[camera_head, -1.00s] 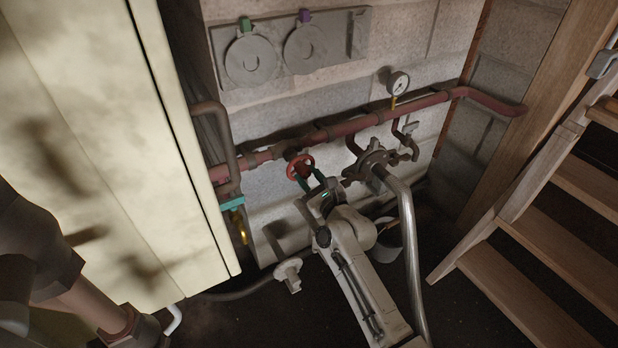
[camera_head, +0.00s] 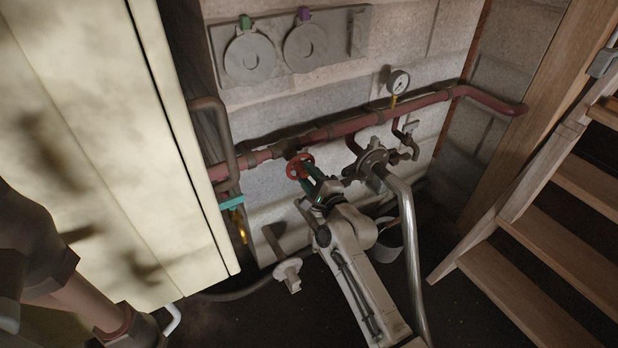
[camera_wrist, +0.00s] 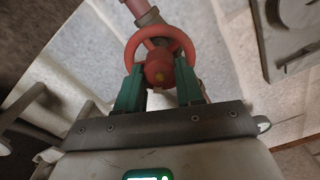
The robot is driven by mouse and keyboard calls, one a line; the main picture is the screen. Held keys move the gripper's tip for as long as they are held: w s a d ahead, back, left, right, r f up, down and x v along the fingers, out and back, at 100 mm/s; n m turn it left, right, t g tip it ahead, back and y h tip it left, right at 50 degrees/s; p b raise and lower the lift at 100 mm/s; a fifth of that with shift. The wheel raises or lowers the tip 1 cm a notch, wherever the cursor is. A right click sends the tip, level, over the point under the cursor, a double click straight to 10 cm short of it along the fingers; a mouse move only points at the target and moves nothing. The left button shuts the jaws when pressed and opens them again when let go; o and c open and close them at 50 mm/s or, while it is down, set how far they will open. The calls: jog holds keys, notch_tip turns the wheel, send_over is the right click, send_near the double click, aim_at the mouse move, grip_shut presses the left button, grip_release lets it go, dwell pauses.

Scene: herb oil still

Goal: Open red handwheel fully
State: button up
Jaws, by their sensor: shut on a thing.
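The red handwheel (camera_head: 299,166) sits on a valve below the red pipe, left of centre in the head view. In the wrist view the handwheel (camera_wrist: 160,52) is at the top centre, with its red hub facing me. My gripper (camera_wrist: 160,88) has its two green fingers on either side of the hub, at the wheel's lower rim, and is shut on the wheel. In the head view my gripper (camera_head: 308,178) reaches up to the wheel from below right. The fingers partly hide the wheel's lower rim.
The red pipe (camera_head: 330,132) runs along the stone wall, with a pressure gauge (camera_head: 398,82) above it. A pale cabinet (camera_head: 100,130) stands close on the left. A grey metal pipe (camera_head: 408,250) rises right of my arm. Wooden stairs (camera_head: 540,240) stand at the right.

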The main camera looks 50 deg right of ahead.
jog(key=n+b, duration=0.1)
jog(key=n, duration=0.4)
jog(key=shift+f+n+b, duration=0.15)
jog(key=shift+n+b, duration=0.15)
jog(key=n+b, duration=0.2)
jog(key=n, duration=0.3)
jog(key=n+b, duration=0.3)
jog(key=n, duration=0.2)
jog(key=shift+f+n, duration=0.1)
jog(key=shift+n, duration=0.3)
jog(key=n+b, duration=0.2)
jog(key=n, duration=0.3)
jog(key=n+b, duration=0.2)
jog(key=n, duration=0.3)
jog(key=shift+n, duration=0.4)
jog(key=n+b, duration=0.1)
jog(key=n, duration=0.4)
jog(key=shift+n, duration=0.3)
jog(key=n+b, duration=0.1)
jog(key=n, duration=0.4)
jog(key=shift+b, duration=0.35)
jog(key=n+b, duration=0.1)
jog(key=n, duration=0.5)
